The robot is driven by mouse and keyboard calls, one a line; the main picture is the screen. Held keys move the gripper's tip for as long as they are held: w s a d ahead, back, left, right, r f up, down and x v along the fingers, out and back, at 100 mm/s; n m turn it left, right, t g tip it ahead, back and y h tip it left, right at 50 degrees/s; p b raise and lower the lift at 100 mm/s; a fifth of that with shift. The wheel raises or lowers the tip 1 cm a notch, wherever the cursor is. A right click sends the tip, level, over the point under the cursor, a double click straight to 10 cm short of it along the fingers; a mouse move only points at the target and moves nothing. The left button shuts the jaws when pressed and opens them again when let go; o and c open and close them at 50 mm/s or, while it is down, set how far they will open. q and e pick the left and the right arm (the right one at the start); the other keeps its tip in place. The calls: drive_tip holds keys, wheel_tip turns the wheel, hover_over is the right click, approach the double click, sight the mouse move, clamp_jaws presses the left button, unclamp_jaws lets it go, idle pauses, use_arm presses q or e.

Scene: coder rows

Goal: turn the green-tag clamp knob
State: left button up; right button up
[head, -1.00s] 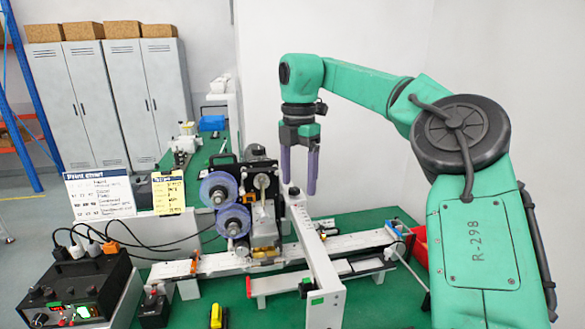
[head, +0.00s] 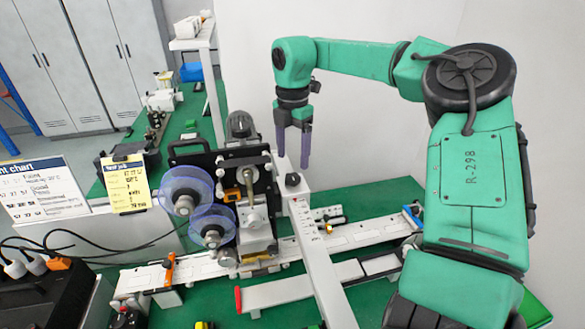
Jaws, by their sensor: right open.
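My right gripper (head: 293,158) points down with its two purple fingers apart and nothing between them. It hangs above and behind the white beam (head: 318,262), near the post beside the printing machine. The near end of the beam, where a green tag and a dark knob showed earlier, is mostly cut off by the bottom edge. My left gripper is out of view.
The machine with clear reels (head: 186,192) stands left of the beam. A white rail (head: 350,237) with an orange clamp (head: 169,268) crosses the green table. A yellow card (head: 126,187) stands at left. My right arm covers the right side.

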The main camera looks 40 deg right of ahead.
sight(292, 176)
drive_tip(key=f, duration=0.2)
drive_tip(key=f+p, duration=0.1)
drive_tip(key=f, duration=0.2)
drive_tip(key=shift+w+d+f, duration=0.3)
drive_tip(key=shift+w+d, duration=0.05)
drive_tip(key=shift+w, duration=0.05)
drive_tip(key=shift+f, duration=0.25)
drive_tip(key=shift+s+a, duration=0.2)
drive_tip(key=shift+c, duration=0.6)
clamp_jaws()
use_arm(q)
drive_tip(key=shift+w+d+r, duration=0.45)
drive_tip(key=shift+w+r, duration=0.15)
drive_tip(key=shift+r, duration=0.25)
